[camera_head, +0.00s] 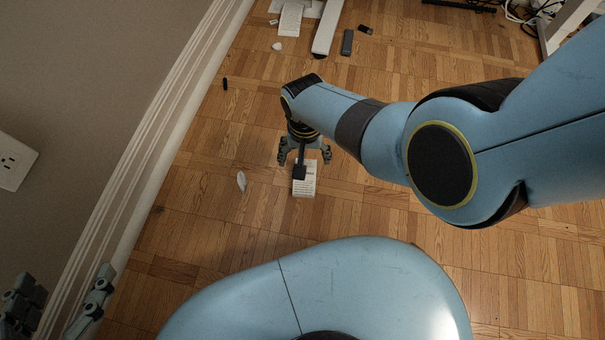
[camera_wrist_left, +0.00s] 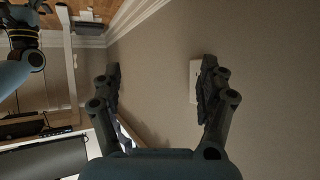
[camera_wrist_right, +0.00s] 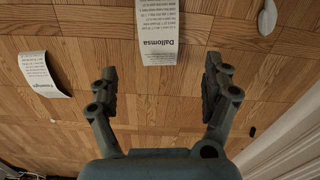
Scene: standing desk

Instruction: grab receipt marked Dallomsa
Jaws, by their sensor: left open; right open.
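The receipt marked Dallomsa (camera_wrist_right: 160,30) lies on the wood floor, with its name upside down in the right wrist view. It also shows in the head view (camera_head: 305,188), partly covered by my right gripper (camera_head: 305,158). My right gripper is open and empty above the floor, and in its wrist view (camera_wrist_right: 162,72) the receipt's printed end lies just beyond the gap between the fingers. My left gripper (camera_head: 60,298) is open and empty beside the wall at the lower left. It also shows in its wrist view (camera_wrist_left: 160,70).
Another receipt (camera_wrist_right: 42,74) with a different heading, hard to read, lies to the left in the right wrist view. A pale scrap (camera_head: 241,181) lies left of the Dallomsa receipt. More papers (camera_head: 290,18) and a white desk foot (camera_head: 327,30) are further back. The wall (camera_head: 90,90) is at left.

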